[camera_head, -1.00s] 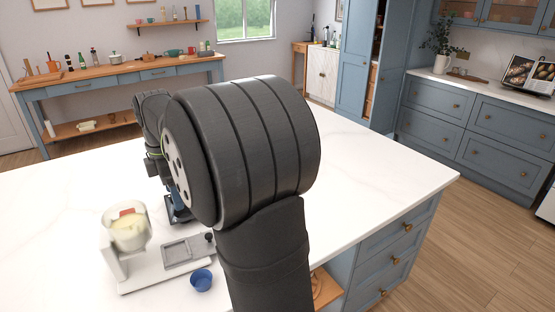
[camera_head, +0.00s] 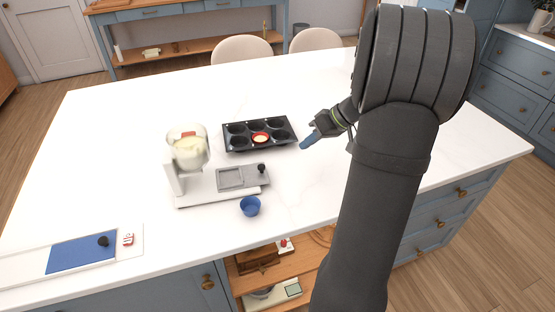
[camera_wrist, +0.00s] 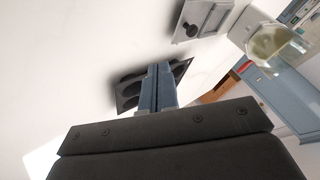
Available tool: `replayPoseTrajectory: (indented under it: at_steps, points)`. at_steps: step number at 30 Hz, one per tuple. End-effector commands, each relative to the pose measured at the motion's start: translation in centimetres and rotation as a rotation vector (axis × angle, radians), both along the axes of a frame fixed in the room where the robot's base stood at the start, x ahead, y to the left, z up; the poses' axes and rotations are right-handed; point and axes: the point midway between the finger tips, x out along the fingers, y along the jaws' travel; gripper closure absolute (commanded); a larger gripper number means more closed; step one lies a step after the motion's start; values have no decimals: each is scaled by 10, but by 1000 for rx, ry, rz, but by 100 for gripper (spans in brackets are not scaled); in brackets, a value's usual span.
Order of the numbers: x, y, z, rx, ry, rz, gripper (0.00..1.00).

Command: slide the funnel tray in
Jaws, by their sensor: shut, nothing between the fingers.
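The funnel tray appears to be the grey sliding plate (camera_head: 262,182) with a square recess and a black knob (camera_head: 262,168). It sticks out to the right on the white base (camera_head: 190,198) of a machine with a clear funnel (camera_head: 188,150) holding pale stuff. In the wrist view the plate (camera_wrist: 212,14) and its knob (camera_wrist: 191,30) show at the top, and the funnel (camera_wrist: 268,42) at upper right. My gripper (camera_head: 304,144) is shut and empty, right of the plate and apart from it. Its blue fingers (camera_wrist: 158,70) also show in the wrist view.
A dark muffin tin (camera_head: 228,148) with a red cup (camera_head: 261,138) stands behind the plate, near my fingers. A blue cup (camera_head: 250,207) stands in front of the base. A blue panel (camera_head: 75,254) with a black knob lies far left. The white counter is mostly clear.

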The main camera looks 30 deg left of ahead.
Motion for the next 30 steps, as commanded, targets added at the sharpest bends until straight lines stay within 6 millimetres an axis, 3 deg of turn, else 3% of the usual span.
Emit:
replayPoseTrajectory:
  at_steps: [5, 18, 24, 30]
  points:
    - [-3, 8, -13, 2, 8, -6, 100]
    - [-20, 65, -79, 1, 6, -2, 100]
    - [-42, 79, -70, 2, 3, -3, 100]
    - [-49, 84, -69, 1, 3, -4, 100]
